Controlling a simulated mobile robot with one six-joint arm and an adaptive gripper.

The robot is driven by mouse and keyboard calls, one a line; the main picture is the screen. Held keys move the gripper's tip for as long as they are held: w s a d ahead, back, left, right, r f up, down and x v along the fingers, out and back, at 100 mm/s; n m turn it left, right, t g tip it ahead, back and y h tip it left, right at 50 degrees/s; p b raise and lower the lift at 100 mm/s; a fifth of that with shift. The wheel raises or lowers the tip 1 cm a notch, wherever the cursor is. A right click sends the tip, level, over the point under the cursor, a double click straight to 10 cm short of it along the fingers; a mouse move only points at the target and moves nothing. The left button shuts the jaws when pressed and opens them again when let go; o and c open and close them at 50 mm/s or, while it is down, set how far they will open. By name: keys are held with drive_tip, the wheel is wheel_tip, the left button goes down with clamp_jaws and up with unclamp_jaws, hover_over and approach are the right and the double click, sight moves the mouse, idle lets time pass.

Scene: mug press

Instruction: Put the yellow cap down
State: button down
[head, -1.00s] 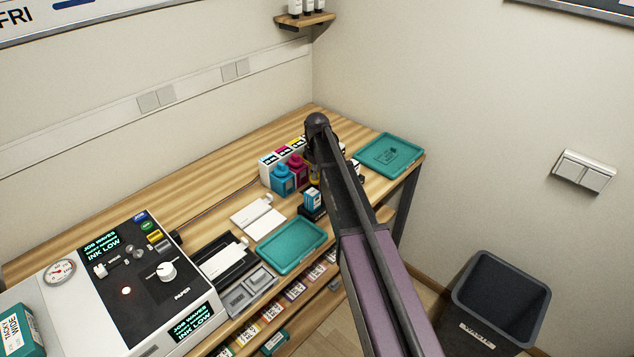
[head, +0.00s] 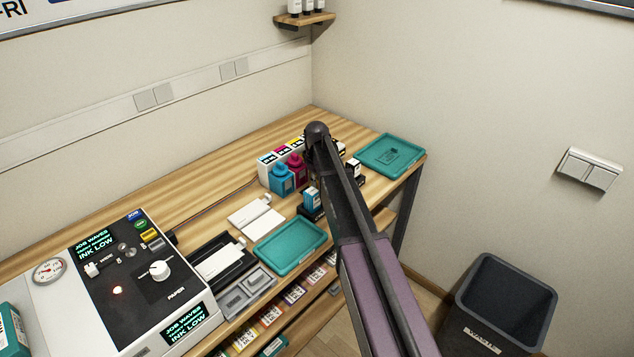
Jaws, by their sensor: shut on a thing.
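The yellow cap does not show; my arm (head: 352,225) covers the middle of the scene. The arm reaches up from the bottom edge to a dark joint over the workbench. My gripper is hidden behind or below that joint, so its fingers and anything in them cannot be seen. The cyan bottle (head: 281,181) and the magenta bottle (head: 297,168) stand just left of the arm's end, in front of several ink boxes (head: 268,166).
A teal tray (head: 290,247) lies at the bench's front edge, and another teal tray (head: 392,154) at its far right end. A small blue-and-black box (head: 311,199) stands beside the arm. The press (head: 127,290) fills the left. A waste bin (head: 505,305) stands on the floor.

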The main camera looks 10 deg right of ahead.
drive_tip(key=shift+f, duration=0.2)
drive_tip(key=c, duration=0.7)
unclamp_jaws()
drive_tip(key=shift+o, duration=0.2)
drive_tip(key=shift+r, duration=0.15)
wheel_tip(320, 180, up, 12)
drive_tip(key=p, duration=1.2)
drive_tip(key=shift+s, duration=0.1)
drive_tip(key=s+m, duration=0.7)
drive_tip(key=s, duration=2.2)
drive_tip(key=shift+d, duration=0.1)
